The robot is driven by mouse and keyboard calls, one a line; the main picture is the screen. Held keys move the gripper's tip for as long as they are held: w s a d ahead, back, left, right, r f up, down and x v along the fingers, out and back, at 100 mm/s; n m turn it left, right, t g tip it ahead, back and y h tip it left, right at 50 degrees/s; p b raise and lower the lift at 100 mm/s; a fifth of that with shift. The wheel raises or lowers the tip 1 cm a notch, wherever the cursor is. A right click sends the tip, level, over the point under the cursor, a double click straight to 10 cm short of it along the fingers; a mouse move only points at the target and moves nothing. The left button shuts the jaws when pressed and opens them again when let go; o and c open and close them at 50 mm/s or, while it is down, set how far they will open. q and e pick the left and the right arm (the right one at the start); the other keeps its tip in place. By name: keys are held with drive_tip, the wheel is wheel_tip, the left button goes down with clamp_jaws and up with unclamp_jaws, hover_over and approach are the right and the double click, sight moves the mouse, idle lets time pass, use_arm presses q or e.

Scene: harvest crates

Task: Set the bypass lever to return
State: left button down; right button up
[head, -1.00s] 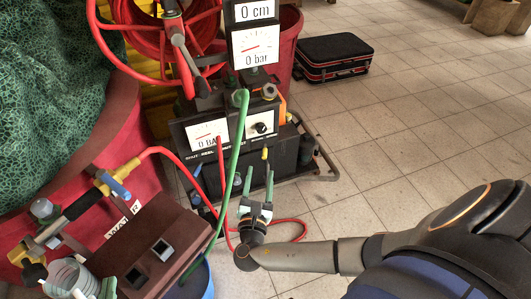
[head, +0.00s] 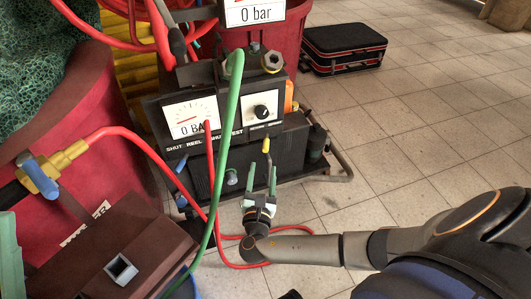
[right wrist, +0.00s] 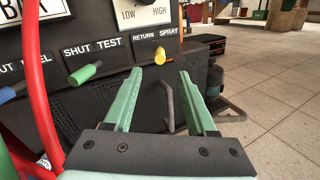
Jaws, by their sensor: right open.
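The bypass lever, a thin stem with a yellow tip (head: 266,144), sticks out of the black control panel. In the right wrist view its yellow tip (right wrist: 160,55) shows below the RETURN and SPRAY labels; I cannot tell surely which side it is set to. My right gripper (head: 263,169) is open and empty, just below the lever. In the right wrist view its two green fingers (right wrist: 161,75) point at the panel, with the yellow tip beyond and between their tips, apparently not touched. A teal piece at the left edge of the head view may be part of my left gripper (head: 11,255).
A green-tipped lever (right wrist: 86,73) under SHUT and TEST and a blue-tipped lever (right wrist: 6,94) stand left of the bypass lever. A red hose (right wrist: 40,85) and a green hose (head: 226,130) hang before the panel. A black case (head: 343,48) lies on the open tiled floor.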

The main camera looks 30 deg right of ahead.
sight(265, 148)
drive_tip(key=b+x, duration=0.4)
drive_tip(key=x, duration=0.4)
drive_tip(key=shift+w+d, duration=0.3)
clamp_jaws()
